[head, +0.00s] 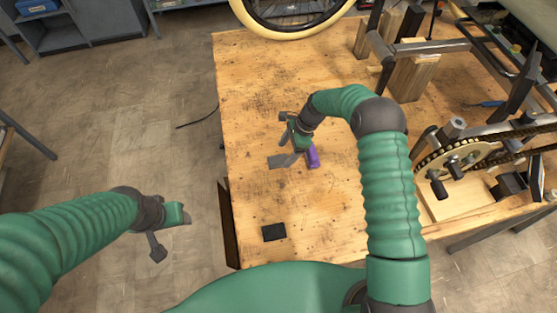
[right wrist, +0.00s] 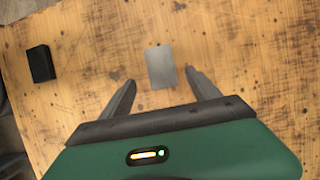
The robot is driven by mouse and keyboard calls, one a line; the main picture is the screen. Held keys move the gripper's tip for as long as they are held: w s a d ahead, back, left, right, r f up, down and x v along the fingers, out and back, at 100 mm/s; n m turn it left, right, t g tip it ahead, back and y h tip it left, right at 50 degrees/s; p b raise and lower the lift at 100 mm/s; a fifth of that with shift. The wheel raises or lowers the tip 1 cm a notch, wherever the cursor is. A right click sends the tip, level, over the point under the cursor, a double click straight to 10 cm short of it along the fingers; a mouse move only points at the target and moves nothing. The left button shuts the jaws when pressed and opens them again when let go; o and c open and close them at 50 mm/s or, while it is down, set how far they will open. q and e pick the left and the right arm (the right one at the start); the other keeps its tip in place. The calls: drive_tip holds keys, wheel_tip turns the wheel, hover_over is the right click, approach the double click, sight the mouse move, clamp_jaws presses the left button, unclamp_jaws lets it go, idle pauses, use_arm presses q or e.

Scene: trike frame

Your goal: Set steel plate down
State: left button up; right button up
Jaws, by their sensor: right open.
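The steel plate (right wrist: 161,67) is a small flat grey rectangle on the wooden table top. In the right wrist view it lies between and just beyond the fingertips of my right gripper (right wrist: 160,77), with a gap to each finger. That gripper is open and empty. In the head view the plate (head: 277,161) shows as a grey patch beside my right gripper (head: 290,145), which partly covers that spot. My left gripper (head: 172,232) hangs over the floor left of the table; its finger opening is unclear.
A black block (head: 273,232) lies near the table's front left corner. The trike frame with chain and crank (head: 455,160) and wooden blocks (head: 413,76) fill the right side. A wheel (head: 290,15) is at the back.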

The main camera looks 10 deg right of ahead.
sight(279, 160)
drive_tip(key=x, duration=0.4)
drive_tip(key=shift+w, duration=0.2)
drive_tip(key=shift+a, duration=0.2)
drive_tip(key=shift+d, duration=0.1)
clamp_jaws()
